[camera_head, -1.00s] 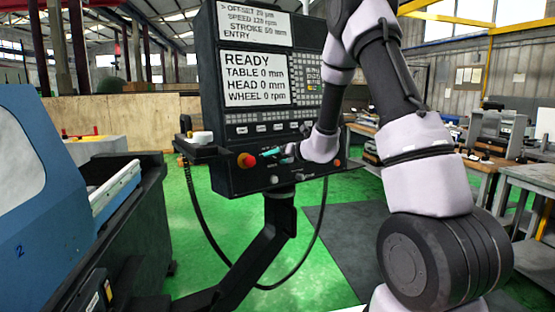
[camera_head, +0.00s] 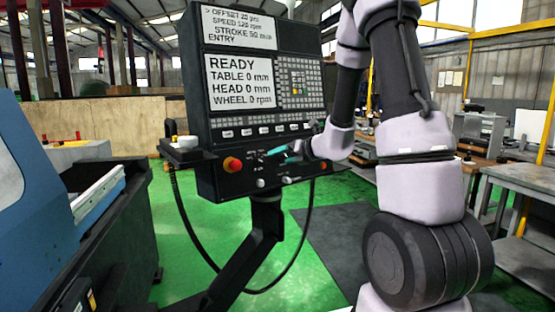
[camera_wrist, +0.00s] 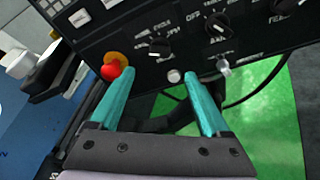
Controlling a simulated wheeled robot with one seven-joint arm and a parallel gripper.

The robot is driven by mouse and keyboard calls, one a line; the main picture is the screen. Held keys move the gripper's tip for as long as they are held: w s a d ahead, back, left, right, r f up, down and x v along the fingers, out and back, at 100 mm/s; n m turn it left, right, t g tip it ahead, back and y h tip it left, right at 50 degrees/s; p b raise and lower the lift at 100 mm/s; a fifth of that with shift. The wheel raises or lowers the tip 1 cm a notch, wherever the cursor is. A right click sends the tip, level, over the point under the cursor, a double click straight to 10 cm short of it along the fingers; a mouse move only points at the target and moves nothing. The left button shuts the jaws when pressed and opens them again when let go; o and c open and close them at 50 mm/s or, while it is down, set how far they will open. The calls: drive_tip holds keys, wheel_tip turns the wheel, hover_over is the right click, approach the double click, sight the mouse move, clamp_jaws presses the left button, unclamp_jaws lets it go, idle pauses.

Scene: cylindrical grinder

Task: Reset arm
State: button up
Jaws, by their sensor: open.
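My gripper (camera_head: 284,155) is in front of the lower panel of the control console (camera_head: 205,120). In the wrist view its two teal fingers (camera_wrist: 158,82) are spread apart with nothing between them. Beyond the fingertips the console's lower panel (camera_wrist: 140,62) shows dark knobs, a pale round button (camera_wrist: 174,76) and a red button on an orange base (camera_wrist: 114,66). The red button also shows at the panel's left end in the head view (camera_head: 233,164). The console screen reads READY, with table, head and wheel at 0.
The blue machine body (camera_head: 50,185) stands at the left. A small shelf with a white item (camera_head: 184,141) sticks out left of the console. A cable (camera_head: 195,235) loops below it. Workbenches (camera_head: 505,172) stand at the right.

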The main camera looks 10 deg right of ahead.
drive_tip(key=s+a+r+n+g+y, duration=0.25)
drive_tip(key=s+a+r+n, duration=0.2)
drive_tip(key=s+n, duration=0.35)
drive_tip(key=s+a+r+n+g+y, duration=0.1)
drive_tip(key=s+a+r+n+g, duration=0.25)
drive_tip(key=s+r+n, duration=0.35)
drive_tip(key=s+d+r+n+h, duration=0.1)
drive_tip(key=s+d+n+h, duration=0.3)
drive_tip(key=s+n, duration=0.4)
drive_tip(key=s+d+r+n+h, duration=0.1)
drive_tip(key=s+d+n+h, duration=0.3)
drive_tip(key=s+n, duration=0.4)
drive_tip(key=shift+d+n+t, duration=0.3)
drive_tip(key=shift+n, duration=0.3)
drive_tip(key=shift+s+r, duration=0.1)
